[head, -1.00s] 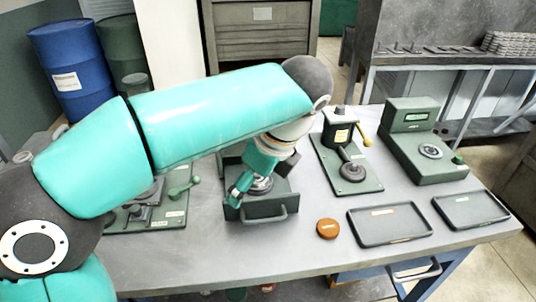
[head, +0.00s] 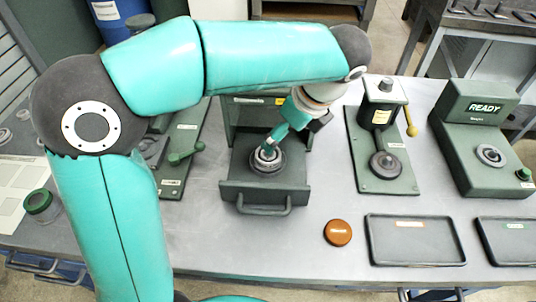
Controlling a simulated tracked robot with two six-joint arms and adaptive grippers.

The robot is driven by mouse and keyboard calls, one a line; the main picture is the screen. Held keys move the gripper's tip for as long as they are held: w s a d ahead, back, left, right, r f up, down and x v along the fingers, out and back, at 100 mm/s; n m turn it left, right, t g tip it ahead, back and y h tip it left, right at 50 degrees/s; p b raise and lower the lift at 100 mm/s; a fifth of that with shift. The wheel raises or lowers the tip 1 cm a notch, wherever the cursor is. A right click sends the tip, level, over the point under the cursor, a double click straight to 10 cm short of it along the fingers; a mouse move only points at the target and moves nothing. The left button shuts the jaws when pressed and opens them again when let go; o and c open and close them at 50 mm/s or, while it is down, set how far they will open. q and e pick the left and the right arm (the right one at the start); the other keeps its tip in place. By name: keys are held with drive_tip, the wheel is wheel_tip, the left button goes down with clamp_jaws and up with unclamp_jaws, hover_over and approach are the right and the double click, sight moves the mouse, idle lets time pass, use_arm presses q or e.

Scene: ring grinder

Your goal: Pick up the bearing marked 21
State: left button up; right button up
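A metal ring-shaped bearing (head: 267,161) sits on a round seat on the pulled-out tray of the green drawer machine (head: 262,190). I cannot read any number on it. My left gripper (head: 272,146) reaches down from the upper right, its teal finger at the far edge of this bearing. Only part of the gripper shows, so I cannot tell how wide its fingers are or whether they touch the bearing. My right gripper is not in view.
A press with a yellow-knobbed lever (head: 384,145) and a tester reading READY (head: 482,140) stand to the right. An orange disc (head: 338,232) and two dark trays, one here (head: 416,252), lie in front.

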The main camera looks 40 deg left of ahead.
use_arm(q)
drive_tip(key=x, duration=0.9)
drive_tip(key=shift+s+f+b, duration=0.2)
drive_tip(key=shift+s+b, duration=0.1)
drive_tip(key=shift+s, duration=0.05)
clamp_jaws()
drive_tip(key=shift+r, duration=0.1)
